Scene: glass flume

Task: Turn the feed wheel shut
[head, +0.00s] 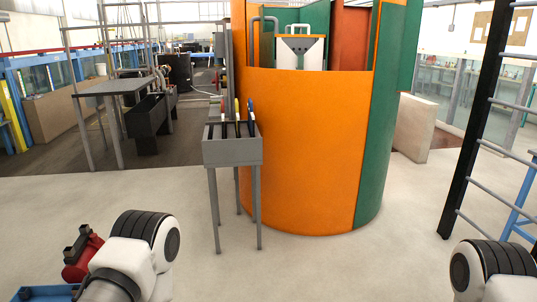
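I cannot make out a feed wheel in the head view. A large orange and green rounded enclosure (300,150) stands in the middle, with a white and grey unit (300,50) showing through its upper opening. Parts of my two arms show at the lower left and lower right edges. Neither gripper is in the picture, so I cannot see whether they hold anything.
A grey stand (232,152) with several upright handled tools stands against the enclosure's left front. A black ladder-like frame (472,135) rises at the right. A grey table (115,87) and dark trough (148,117) stand back left. The pale floor (330,270) in front is clear.

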